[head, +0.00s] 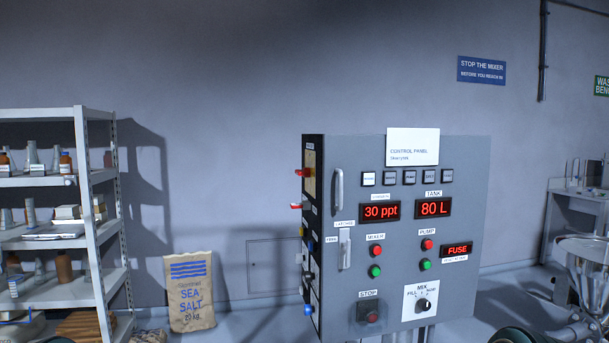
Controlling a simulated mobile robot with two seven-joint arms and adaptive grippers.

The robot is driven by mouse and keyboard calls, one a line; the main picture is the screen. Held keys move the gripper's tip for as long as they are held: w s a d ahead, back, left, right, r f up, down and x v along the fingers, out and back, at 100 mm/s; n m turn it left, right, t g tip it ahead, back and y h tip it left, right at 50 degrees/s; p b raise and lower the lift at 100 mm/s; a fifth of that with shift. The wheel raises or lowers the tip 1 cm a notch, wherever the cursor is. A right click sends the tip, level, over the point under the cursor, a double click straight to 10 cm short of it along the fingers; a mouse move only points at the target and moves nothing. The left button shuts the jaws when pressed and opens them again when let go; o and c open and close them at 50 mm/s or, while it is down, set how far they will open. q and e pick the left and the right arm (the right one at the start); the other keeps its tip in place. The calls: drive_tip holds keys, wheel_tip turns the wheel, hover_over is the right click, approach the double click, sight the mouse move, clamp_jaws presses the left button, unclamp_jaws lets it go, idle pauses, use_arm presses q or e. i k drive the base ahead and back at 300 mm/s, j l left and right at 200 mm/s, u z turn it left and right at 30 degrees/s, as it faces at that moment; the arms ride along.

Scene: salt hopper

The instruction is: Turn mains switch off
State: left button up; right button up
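The grey control panel (460,200) stands right of the middle of the head view, with its front and its narrow left side showing. On the dark left side, a yellow plate with a red handle (307,172) sits near the top; it looks like a mains switch, but its label and position cannot be read. A second red handle (296,206) sticks out below it. Further down that side are small yellow, blue and dark fittings. The red displays on the front are lit and read 30 ppt (380,211) and 80 L (433,208). Neither of my grippers is in view.
A metal shelf (95,190) with bottles and boxes stands at the left. A sea salt sack (190,292) leans against the wall between shelf and panel. A metal funnel-shaped machine (585,265) stands at the lower right.

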sight(306, 173)
drive_tip(key=j+z, duration=0.2)
drive_tip(key=j, duration=0.15)
drive_tip(key=z, duration=0.9)
drive_tip(key=i+j+z, duration=0.1)
drive_tip(key=j+z, duration=1)
drive_tip(key=j, duration=0.25)
drive_tip(key=k+j+z, duration=0.1)
drive_tip(key=j+z, duration=0.15)
drive_tip(key=j, duration=0.25)
drive_tip(key=k+j, duration=0.1)
drive_tip(key=j, duration=0.4)
drive_tip(key=k+j+z, duration=0.15)
drive_tip(key=j, duration=0.3)
drive_tip(key=i, duration=0.05)
